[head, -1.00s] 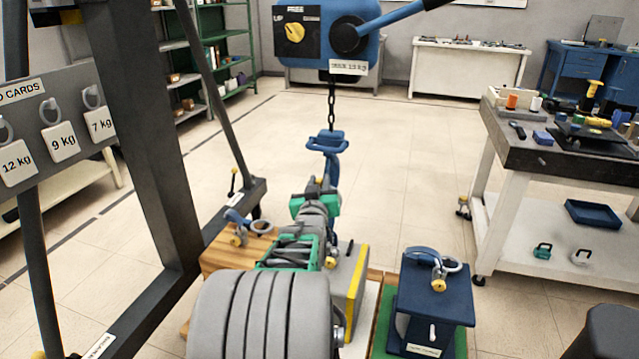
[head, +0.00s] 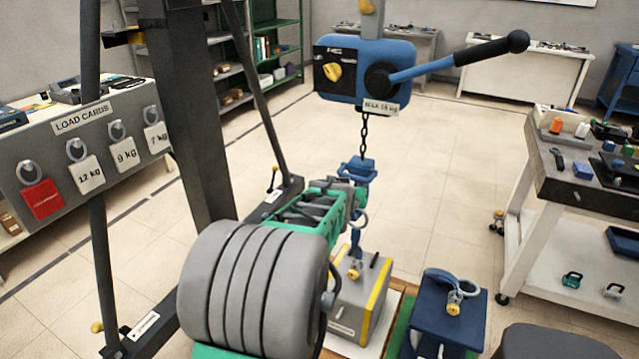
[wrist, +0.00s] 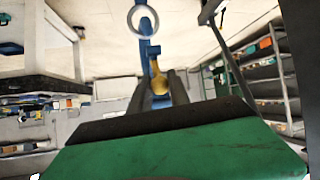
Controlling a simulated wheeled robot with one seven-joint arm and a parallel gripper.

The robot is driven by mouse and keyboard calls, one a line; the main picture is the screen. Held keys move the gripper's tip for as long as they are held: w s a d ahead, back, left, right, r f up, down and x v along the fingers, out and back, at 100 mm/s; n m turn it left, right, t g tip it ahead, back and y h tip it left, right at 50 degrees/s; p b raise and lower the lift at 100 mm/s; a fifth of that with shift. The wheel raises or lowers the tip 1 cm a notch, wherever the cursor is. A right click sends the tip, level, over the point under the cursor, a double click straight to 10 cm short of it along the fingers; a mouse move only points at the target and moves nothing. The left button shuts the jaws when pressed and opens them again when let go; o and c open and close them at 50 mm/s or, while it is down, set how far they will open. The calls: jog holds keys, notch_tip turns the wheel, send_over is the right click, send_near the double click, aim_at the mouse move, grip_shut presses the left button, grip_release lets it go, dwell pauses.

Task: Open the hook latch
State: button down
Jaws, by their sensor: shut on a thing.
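The blue hook (head: 357,174) hangs on a chain below the blue hoist (head: 365,72). It also shows in the wrist view (wrist: 145,50), which is upside down. My gripper (head: 352,196) is at the hook, its green and grey body reaching in from the front left. In the wrist view, my two dark fingers (wrist: 158,92) are closed around a gold-yellow piece on the hook, which looks like the latch (wrist: 158,82). The fingers partly hide it. A silver ring (wrist: 143,20) lies close to the hook; whether it is linked to it I cannot tell.
A grey weight block (head: 358,300) with yellow edges and a shackle stands below the hook. A navy block (head: 440,315) with a shackle stands to its right. A dark frame post (head: 195,120) and the load card board (head: 85,150) are at left. A workbench (head: 585,180) stands at right.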

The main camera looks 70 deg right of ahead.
jog(key=shift+s+d+r+y+p, duration=0.1)
jog(key=shift+r+y+p, duration=0.5)
jog(key=shift+r+p, duration=0.3)
jog(key=shift+s+d+r+y+p, duration=0.15)
jog(key=shift+y+p, duration=0.25)
jog(key=shift+p, duration=0.4)
jog(key=c, duration=1.2)
grip_release()
jog(key=w+v, duration=0.1)
jog(key=v, duration=0.6)
jog(key=shift+s+a+r, duration=0.25)
jog(key=shift+s+a, duration=0.05)
jog(key=shift+s, duration=0.05)
